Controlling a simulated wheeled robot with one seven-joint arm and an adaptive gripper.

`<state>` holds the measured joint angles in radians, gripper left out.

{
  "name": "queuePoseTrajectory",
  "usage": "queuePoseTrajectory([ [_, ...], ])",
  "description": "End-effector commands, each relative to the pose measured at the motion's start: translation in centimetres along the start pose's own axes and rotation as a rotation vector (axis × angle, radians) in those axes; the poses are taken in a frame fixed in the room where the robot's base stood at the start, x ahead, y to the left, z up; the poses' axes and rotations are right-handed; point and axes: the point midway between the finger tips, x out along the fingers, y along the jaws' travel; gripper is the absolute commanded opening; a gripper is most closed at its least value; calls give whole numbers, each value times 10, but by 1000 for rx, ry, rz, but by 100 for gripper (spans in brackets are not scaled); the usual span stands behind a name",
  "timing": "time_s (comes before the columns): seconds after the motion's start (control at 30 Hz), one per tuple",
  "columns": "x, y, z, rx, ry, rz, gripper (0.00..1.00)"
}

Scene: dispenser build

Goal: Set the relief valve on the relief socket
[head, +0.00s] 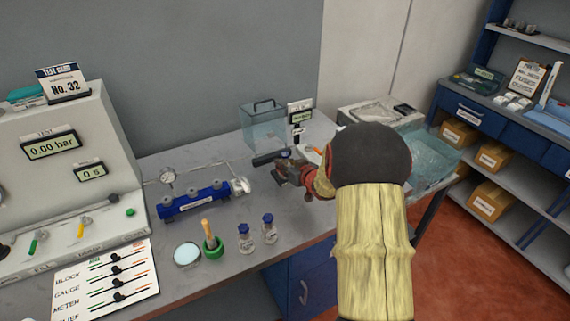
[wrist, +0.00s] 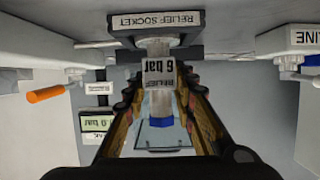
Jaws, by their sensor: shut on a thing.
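In the wrist view the relief valve (wrist: 158,104) is a pale metallic cylinder with a white "RELIEF 6 bar" tag, appearing upside down. My gripper (wrist: 157,82) is shut on it, with a dark finger on each side. The relief socket (wrist: 155,20) is a dark block with a white name label, at the top centre of the wrist view. The valve's upper end lies right by the socket; I cannot tell if they touch or if it is seated. In the head view my gripper (head: 284,168) is over the back of the bench, and I cannot make out the valve there.
A blue manifold (head: 193,202) with a gauge stands left of my gripper. A clear box (head: 263,126) is behind. An orange handle (wrist: 46,93) shows in the wrist view.

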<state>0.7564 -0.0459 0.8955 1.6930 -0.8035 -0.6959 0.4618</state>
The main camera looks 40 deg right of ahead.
Motion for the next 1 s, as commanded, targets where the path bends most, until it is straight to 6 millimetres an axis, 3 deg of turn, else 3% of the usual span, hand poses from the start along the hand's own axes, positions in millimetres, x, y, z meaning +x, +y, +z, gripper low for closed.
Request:
queuePoseTrajectory([
  [0.03,1,0,0,0,2,0,0],
  [0.07,1,0,0,0,2,0,27],
  [0.2,0,0,0,0,1,0,34],
  [0.53,-2,0,1,1,-1,0,34],
  [1.0,-36,1,0,0,-1,1,34],
])
